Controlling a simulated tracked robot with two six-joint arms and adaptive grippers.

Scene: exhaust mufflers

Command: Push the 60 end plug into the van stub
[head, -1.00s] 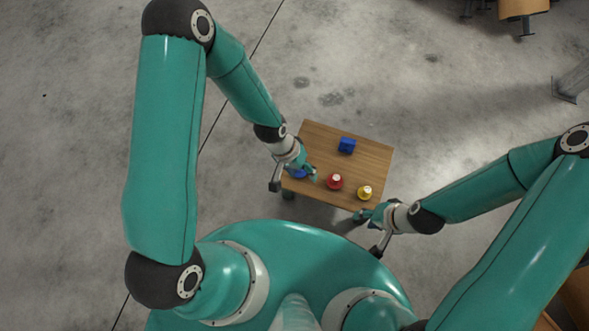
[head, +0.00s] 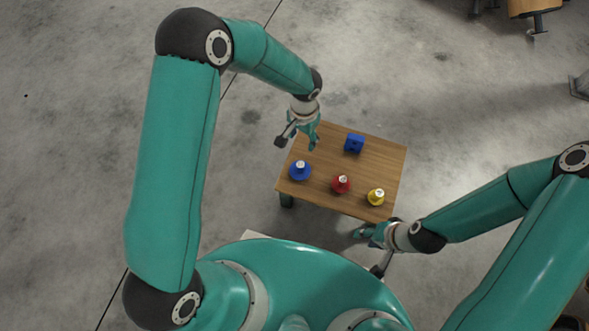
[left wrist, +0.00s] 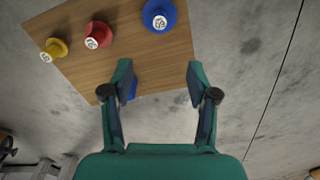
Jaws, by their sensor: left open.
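A blue plug (head: 300,171) with a white numbered top stands at the table's left side; it also shows in the left wrist view (left wrist: 160,14), its number too small to read surely. A red plug (head: 341,184) and a yellow plug (head: 376,197) stand along the near edge. A blue block (head: 354,143), which may be the van stub, sits near the far edge; the left wrist view shows it partly hidden behind a finger. My left gripper (left wrist: 160,84) is open and empty above the table's far left part. My right gripper (head: 367,234) is by the near right corner, its fingers unclear.
The small wooden table (head: 320,155) has bare top between the plugs and the blue block. Concrete floor around it is mostly clear. Another wooden-topped piece of furniture (head: 533,6) stands far off at the upper right.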

